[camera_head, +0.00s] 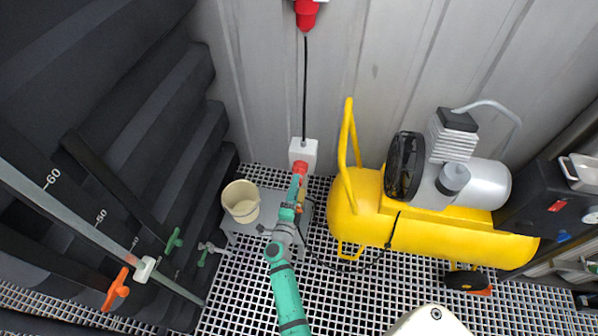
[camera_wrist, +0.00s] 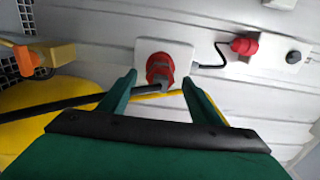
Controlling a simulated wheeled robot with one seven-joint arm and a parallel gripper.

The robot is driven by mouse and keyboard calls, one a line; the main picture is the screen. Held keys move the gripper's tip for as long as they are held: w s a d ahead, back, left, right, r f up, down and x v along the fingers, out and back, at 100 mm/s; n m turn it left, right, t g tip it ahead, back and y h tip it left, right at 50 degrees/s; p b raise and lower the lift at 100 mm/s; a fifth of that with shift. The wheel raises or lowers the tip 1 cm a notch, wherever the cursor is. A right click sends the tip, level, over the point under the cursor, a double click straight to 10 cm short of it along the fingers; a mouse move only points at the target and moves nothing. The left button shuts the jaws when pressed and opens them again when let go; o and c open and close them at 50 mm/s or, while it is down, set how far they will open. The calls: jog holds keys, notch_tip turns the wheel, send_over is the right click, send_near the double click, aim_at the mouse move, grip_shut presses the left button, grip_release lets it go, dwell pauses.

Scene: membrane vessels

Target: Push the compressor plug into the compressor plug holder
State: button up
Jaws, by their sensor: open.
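A red plug-like piece (camera_wrist: 158,68) sits at the front of a white wall box (camera_wrist: 180,55), which I take to be the plug holder. In the head view the white box (camera_head: 303,150) is low on the wall, with the red piece (camera_head: 300,168) at its lower front. I cannot tell whether the red piece is a plug, the holder's socket, or both joined, nor how deep any plug sits. My gripper (camera_wrist: 159,84) is open, its green fingers either side of the red piece and seemingly apart from it. In the head view my gripper (camera_head: 298,182) is just below the box.
A yellow compressor (camera_head: 400,222) with an upright handle stands right of my arm. A cream bucket (camera_head: 240,200) stands on a grey step at the left. Another red plug (camera_head: 306,12) is high on the wall, its black cable (camera_head: 305,90) running down to the box. Grating covers the floor.

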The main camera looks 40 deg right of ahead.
jog(key=shift+x, duration=2.1)
jog(key=c, duration=1.4)
jog(key=shift+v, duration=3)
